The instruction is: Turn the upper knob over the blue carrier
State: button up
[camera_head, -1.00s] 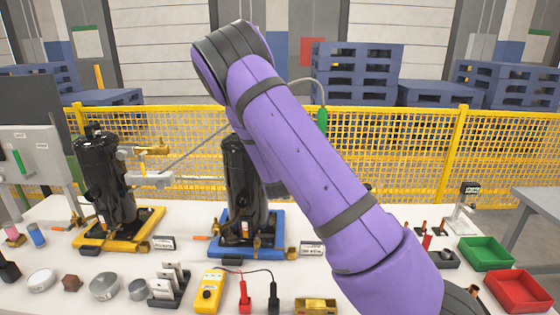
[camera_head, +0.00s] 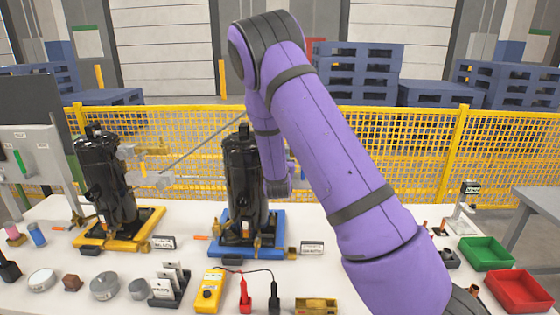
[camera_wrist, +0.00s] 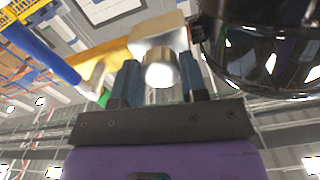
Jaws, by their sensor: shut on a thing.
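The blue carrier (camera_head: 273,243) stands on the table in the head view and bears a black compressor (camera_head: 240,185). In the wrist view the glossy black compressor side (camera_wrist: 265,50) fills the upper right. A pale metal knob (camera_wrist: 160,74) with a round end sits between the two blue-grey fingers of my gripper (camera_wrist: 160,82), one on each side. My gripper is shut on this upper knob. A brass-coloured block (camera_wrist: 158,36) lies just beyond it. In the head view the compressor and my arm hide my gripper and the knob.
A yellow carrier (camera_head: 150,222) with another black compressor (camera_head: 103,180) stands to the left. A yellow mesh fence (camera_head: 400,150) runs behind the table. A yellow meter (camera_head: 209,292) with leads lies in front. Green (camera_head: 487,268) and red (camera_head: 548,289) trays sit at right.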

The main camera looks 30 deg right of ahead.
dwell(0.3)
jog(key=o, duration=0.9)
jog(key=shift+s, duration=0.1)
jog(key=v, duration=1)
jog(key=shift+s+a, duration=0.25)
jog(key=shift+r, duration=0.1)
